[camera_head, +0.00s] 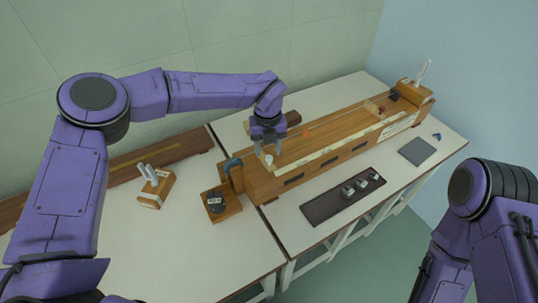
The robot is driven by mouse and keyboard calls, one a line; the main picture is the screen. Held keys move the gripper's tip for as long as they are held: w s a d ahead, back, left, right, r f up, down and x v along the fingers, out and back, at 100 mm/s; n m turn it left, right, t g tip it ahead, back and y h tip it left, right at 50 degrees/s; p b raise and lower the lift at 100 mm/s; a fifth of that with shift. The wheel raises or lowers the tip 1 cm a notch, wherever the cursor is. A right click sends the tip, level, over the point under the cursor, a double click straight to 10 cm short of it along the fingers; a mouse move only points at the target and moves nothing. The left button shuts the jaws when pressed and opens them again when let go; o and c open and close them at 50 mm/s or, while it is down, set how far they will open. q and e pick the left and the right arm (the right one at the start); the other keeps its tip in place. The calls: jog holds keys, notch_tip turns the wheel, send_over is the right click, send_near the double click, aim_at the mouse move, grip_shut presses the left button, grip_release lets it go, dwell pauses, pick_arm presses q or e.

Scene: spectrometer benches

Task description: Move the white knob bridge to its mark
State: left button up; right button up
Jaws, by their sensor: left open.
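A long wooden spectrometer bench (330,150) lies across the right-hand table, with a pale scale strip along its top. A small white knob (269,159) shows at the bench's near left end; the bridge body under it is too small and covered to make out. My left gripper (267,150) points down over this end, open, its fingertips close around or just above the knob; I cannot tell if they touch it. An orange-red patch (307,131), perhaps a mark, lies farther along the bench top. My right arm stands at the right edge, its gripper out of view.
A dark tray (343,201) with several small metal pieces lies in front of the bench. A grey pad (417,151) lies to its right.

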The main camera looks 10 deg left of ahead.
aim_at(267, 157)
pick_arm(q)
notch_tip(267, 157, up, 8)
jog(key=b, duration=0.1)
jog(key=shift+f, duration=0.25)
